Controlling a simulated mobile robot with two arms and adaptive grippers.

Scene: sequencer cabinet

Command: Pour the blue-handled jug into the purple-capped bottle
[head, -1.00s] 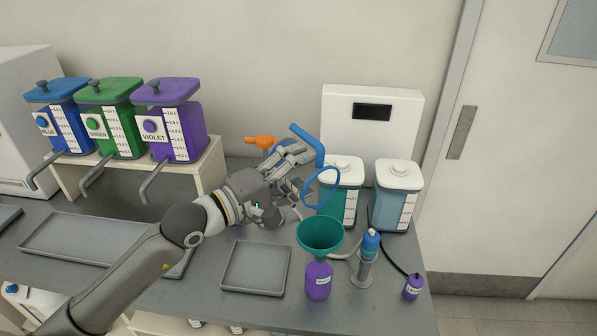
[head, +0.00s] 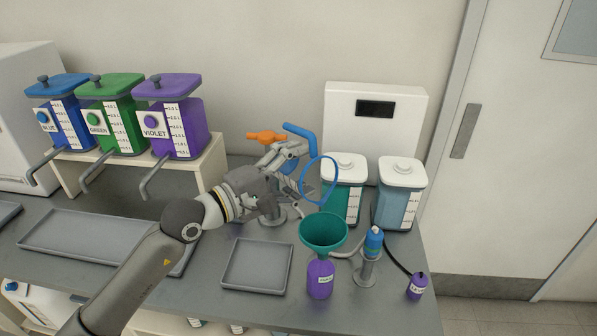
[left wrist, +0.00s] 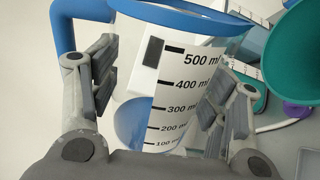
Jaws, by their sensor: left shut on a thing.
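My left gripper (head: 291,174) is shut on the clear jug with a blue handle (head: 300,130) and a blue rim (head: 318,181), held above the bench. In the left wrist view the jug (left wrist: 172,112) sits between the fingers (left wrist: 165,88), its scale reading up to 500 ml. Something blue shows low in it; I cannot tell if it is liquid. A purple bottle (head: 320,281) stands upright with a teal funnel (head: 324,231) in its top. The jug is behind the funnel, apart from it. The funnel also shows in the left wrist view (left wrist: 296,50). My right gripper is not in view.
A grey tray (head: 257,290) lies left of the bottle. Two white-lidded containers (head: 402,172) stand behind. Blue, green and violet dispensers (head: 182,125) stand at the left.

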